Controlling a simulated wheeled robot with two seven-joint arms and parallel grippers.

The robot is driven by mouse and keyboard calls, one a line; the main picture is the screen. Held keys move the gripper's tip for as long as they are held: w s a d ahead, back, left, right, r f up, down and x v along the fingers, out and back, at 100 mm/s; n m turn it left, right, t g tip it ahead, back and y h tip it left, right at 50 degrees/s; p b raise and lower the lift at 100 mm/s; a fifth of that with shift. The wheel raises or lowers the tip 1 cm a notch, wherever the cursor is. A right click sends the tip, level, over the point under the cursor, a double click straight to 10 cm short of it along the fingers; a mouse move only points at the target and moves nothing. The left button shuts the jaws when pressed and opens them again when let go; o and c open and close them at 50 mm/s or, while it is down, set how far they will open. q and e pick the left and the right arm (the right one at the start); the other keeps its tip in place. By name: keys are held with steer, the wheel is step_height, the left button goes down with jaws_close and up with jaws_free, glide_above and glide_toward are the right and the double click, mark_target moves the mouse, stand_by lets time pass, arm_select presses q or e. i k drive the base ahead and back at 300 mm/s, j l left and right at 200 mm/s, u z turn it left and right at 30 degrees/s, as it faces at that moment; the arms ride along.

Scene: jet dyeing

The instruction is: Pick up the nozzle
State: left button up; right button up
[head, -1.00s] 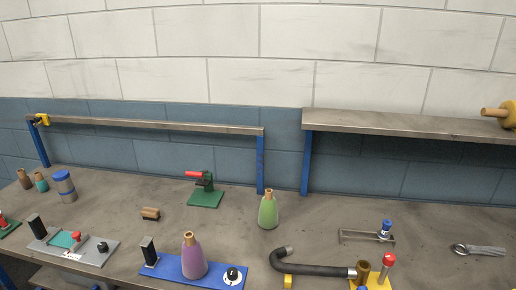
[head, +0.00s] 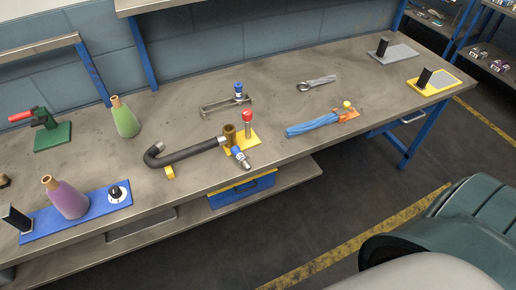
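No part is clearly marked as the nozzle. One candidate is a small silver fitting with a blue band (head: 240,157), lying tilted at the front of a yellow plate. A similar blue-topped fitting (head: 238,92) stands at the metal bracket (head: 216,108) behind it. A brown, brass-like hollow cylinder (head: 230,135) stands upright on the yellow plate (head: 245,139), beside a red-knobbed post (head: 246,117). A dark bent hose (head: 185,153) ends next to the cylinder; I cannot tell whether they touch. Neither gripper shows in the head view.
Nearby on the bench (head: 290,65) are a blue bundle (head: 314,125), a wrench (head: 316,83), a green bottle (head: 125,118) and a purple bottle (head: 66,198). A large dark green rounded shape (head: 440,225) fills the lower right. The bench between wrench and far-right plates is clear.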

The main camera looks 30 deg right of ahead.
mark_target(243, 160)
steer(key=z, duration=0.75)
